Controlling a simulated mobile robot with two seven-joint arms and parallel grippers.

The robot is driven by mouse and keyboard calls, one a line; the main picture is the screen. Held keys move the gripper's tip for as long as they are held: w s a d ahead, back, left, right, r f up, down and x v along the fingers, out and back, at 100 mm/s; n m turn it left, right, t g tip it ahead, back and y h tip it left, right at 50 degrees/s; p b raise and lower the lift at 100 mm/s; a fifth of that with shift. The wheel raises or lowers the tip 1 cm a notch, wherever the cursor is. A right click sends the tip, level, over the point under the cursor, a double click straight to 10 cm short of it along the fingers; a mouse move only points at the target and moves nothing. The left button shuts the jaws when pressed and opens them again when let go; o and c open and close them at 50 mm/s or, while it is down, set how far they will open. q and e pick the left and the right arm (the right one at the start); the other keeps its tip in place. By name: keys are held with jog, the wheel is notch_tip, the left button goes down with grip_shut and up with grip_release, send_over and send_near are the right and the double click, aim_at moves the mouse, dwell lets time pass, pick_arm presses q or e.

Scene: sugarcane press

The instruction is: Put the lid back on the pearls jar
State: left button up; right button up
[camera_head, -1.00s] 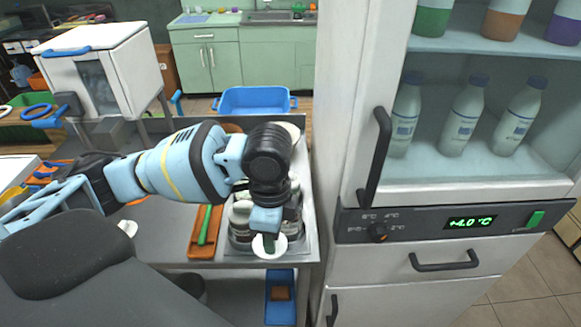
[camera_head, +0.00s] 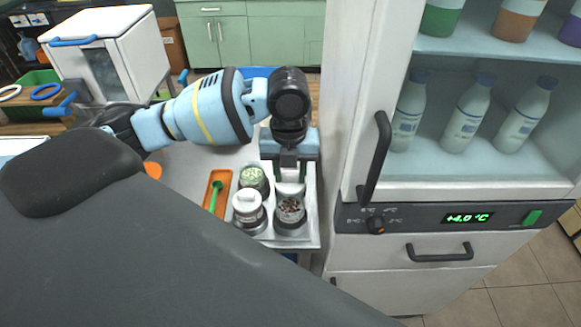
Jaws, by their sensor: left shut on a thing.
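A tray (camera_head: 311,238) on the metal counter holds several glass jars. The open jar with dark, bead-like contents (camera_head: 290,212), which looks like the pearls jar, stands at the tray's front right. My left gripper (camera_head: 289,176) points down just behind and above this jar. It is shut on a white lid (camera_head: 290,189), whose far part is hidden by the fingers. The lid overlaps the jar's back edge in the picture; I cannot tell whether they touch. My right gripper is not in view.
A jar with a white lid (camera_head: 248,209) stands left of the pearls jar. An open jar with green contents (camera_head: 254,178) stands behind it. A green spoon (camera_head: 214,194) lies in an orange tray (camera_head: 222,179). The white fridge (camera_head: 345,150) rises close on the right.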

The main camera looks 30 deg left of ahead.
aim_at(289, 183)
pick_arm(q)
jog(key=shift+s+f, duration=0.1)
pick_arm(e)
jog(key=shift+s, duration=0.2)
